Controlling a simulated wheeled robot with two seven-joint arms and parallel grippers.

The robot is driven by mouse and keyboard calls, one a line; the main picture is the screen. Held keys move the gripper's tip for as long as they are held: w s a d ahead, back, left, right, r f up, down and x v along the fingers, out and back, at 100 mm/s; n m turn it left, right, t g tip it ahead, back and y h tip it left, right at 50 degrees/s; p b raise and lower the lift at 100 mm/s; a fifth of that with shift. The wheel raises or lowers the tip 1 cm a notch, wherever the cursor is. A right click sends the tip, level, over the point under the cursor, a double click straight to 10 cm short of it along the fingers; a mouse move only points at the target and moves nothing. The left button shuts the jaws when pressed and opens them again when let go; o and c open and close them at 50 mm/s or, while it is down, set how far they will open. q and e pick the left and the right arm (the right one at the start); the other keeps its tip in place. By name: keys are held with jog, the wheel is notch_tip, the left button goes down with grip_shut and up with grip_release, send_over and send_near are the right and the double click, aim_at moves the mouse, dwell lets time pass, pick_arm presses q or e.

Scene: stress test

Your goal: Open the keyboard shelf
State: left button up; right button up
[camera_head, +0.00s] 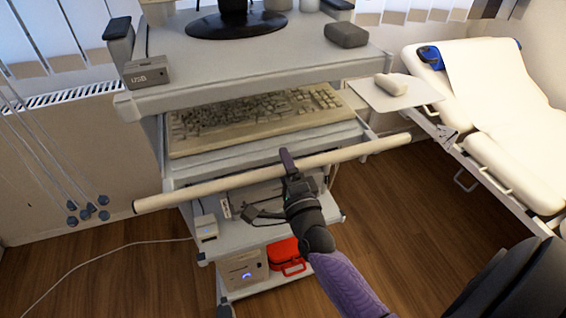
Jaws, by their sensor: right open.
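The keyboard shelf (245,157) is a light grey tray under the cart's top. A beige keyboard (255,112) lies on it, its back edge close under the top. A long pale bar handle (210,188) runs across in front of the shelf. My right gripper (289,165) is open at the middle of the bar. One dark finger reaches up across the bar; the other finger is hard to make out. I cannot tell whether the fingers touch the bar. My left gripper is not in view.
The cart top (260,62) carries a monitor base (236,24), a USB box (146,72) and a dark grey box (346,35). Lower shelves hold a red case (287,256) and a beige unit (242,268). A white bed (500,90) stands right; wooden floor is open at left.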

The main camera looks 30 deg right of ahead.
jog(key=shift+w+d, duration=0.1)
jog(key=shift+w, duration=0.4)
grip_shut()
dwell(1.1)
